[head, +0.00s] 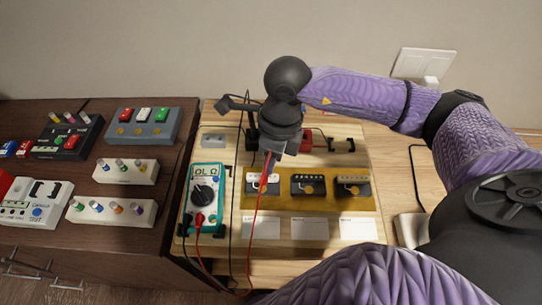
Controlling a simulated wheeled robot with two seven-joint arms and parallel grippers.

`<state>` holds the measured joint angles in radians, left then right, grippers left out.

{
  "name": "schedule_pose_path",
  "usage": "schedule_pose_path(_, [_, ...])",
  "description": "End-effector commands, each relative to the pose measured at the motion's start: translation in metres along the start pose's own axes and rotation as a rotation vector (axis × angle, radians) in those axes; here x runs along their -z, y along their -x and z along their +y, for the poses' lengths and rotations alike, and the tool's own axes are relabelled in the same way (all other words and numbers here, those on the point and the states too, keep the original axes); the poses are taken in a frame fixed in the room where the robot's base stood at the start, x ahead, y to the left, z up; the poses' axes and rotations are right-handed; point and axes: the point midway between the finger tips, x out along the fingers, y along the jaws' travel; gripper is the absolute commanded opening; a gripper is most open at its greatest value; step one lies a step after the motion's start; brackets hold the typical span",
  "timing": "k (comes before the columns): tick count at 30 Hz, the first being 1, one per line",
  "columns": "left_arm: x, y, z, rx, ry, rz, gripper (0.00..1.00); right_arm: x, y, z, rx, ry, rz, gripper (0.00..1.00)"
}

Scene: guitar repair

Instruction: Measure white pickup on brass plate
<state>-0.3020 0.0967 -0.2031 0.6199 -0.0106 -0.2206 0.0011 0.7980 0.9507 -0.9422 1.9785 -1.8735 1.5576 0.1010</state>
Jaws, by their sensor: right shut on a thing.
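My right gripper (278,149) points down above the back of the brass plate (312,203). It is shut on the red probe, mostly hidden by the jaws; its red lead (260,212) hangs down from them. The white pickup (262,184) sits at the left of the plate, below the gripper in the picture, with the red lead crossing in front. The teal multimeter (206,180) reads "OL Ω", with red and black leads plugged in. My left gripper is not in view.
A black stand (251,140) rises behind the plate, partly hidden by my right arm. A dark cabinet top (98,238) at left holds pedals and several knob boxes (126,171).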

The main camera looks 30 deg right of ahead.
Motion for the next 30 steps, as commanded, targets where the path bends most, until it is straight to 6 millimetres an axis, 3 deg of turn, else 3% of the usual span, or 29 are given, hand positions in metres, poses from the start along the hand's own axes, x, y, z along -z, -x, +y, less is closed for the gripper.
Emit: schedule_pose_path(30, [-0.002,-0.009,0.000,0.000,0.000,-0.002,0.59,0.001,-0.011,-0.002,0.000,0.000,0.000,0.00])
